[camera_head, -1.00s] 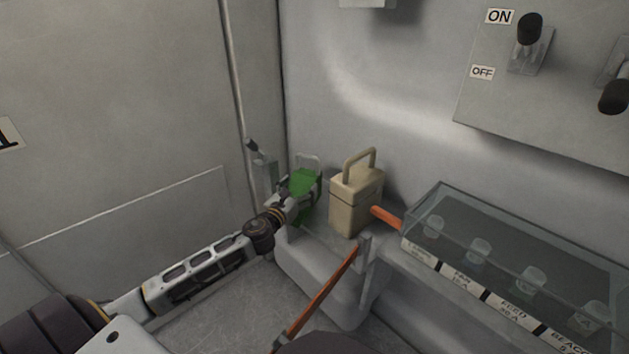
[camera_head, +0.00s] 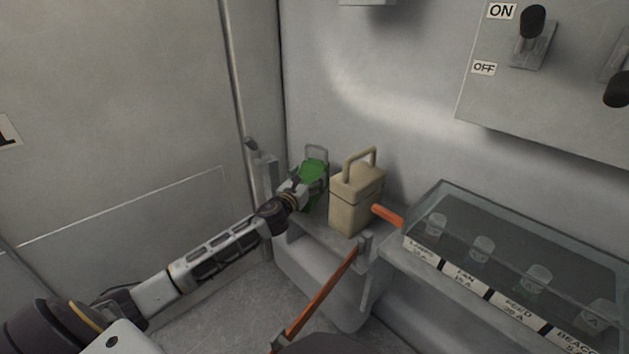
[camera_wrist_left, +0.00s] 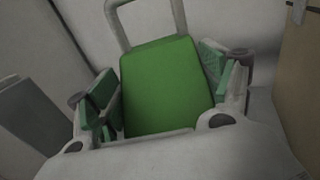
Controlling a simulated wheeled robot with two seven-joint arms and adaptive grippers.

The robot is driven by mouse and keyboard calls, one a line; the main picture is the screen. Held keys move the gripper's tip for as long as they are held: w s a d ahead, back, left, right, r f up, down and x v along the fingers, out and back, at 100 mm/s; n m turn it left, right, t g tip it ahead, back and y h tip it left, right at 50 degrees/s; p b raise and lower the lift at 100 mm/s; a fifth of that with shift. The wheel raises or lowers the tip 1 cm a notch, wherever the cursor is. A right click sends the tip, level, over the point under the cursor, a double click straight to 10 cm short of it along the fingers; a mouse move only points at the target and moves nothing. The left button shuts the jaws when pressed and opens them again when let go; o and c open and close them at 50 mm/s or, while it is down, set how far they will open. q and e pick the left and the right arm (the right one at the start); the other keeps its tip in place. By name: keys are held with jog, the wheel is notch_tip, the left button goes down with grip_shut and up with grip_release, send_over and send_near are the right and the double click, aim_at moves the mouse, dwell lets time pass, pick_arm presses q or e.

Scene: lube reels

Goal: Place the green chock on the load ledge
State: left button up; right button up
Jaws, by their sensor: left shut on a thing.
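The green chock (camera_head: 315,170) is a green block with a grey loop handle on top. It is at the back left of the ledge, left of the beige case. My left gripper (camera_head: 308,181) is around it. In the left wrist view the green chock (camera_wrist_left: 166,88) sits between the two green-padded fingers of my left gripper (camera_wrist_left: 163,95). The load ledge (camera_head: 318,232) is the grey shelf under the beige case. Whether the chock touches the ledge is hidden by my gripper. My right gripper is not in view.
A beige case (camera_head: 356,196) with a handle stands close to the right of the chock. An orange bar (camera_head: 325,292) slants in front of the ledge. A glass-topped box (camera_head: 520,262) with labelled fuses is at the right. A grey post (camera_head: 264,172) stands at the left.

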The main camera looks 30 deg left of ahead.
aim_at(315, 169)
pick_arm(q)
jog(key=shift+w+r, duration=0.2)
jog(key=shift+w, duration=0.8)
jog(key=shift+w+a+b, duration=0.15)
jog(key=shift+w+b, duration=0.3)
jog(key=shift+w, duration=1.05)
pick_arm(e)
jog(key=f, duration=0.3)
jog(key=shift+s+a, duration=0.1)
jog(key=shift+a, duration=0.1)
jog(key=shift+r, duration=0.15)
pick_arm(q)
jog(key=shift+f, duration=0.1)
jog(key=shift+f+b, duration=0.45)
jog(key=shift+f, duration=0.35)
jog(key=shift+f+b, duration=0.8)
jog(key=shift+f, duration=0.1)
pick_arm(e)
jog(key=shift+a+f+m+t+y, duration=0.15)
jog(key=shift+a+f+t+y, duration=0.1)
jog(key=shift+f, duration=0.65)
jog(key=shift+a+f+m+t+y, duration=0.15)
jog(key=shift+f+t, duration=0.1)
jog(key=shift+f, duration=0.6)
